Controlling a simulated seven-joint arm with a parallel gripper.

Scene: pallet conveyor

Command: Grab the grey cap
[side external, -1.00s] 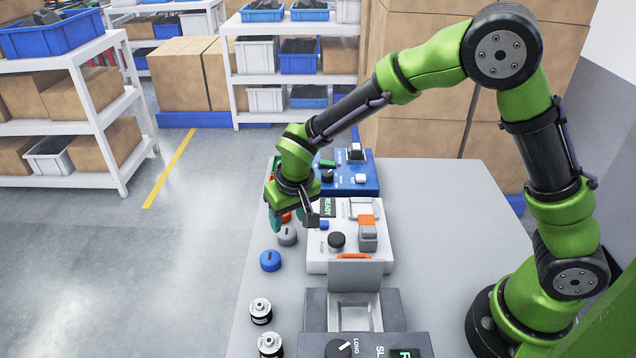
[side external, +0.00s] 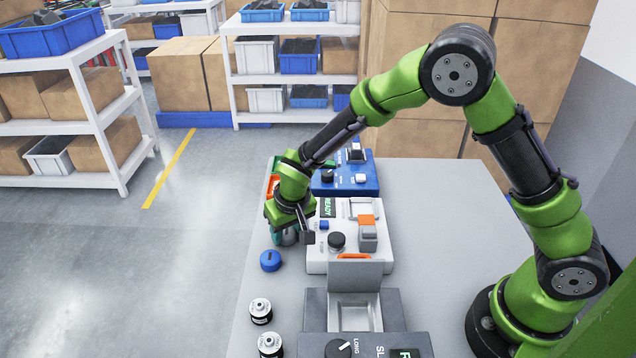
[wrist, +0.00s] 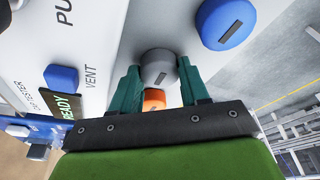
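The grey cap (wrist: 158,68) is a short dark-grey cylinder with a slot mark on its top. In the wrist view it lies between the tips of my gripper's two teal fingers (wrist: 158,72), one on each side. The fingers are spread apart; whether either touches the cap is hard to tell. In the side view my gripper (side external: 286,234) is low at the table's left edge, and it hides most of the cap.
An orange cap (wrist: 153,98) lies close behind the grey one, between the fingers in the wrist view. A blue cap (side external: 270,261) stands nearby on the table. A white panel box (side external: 316,262) with knobs is just right of my gripper. Silver-black cylinders (side external: 261,311) stand in front.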

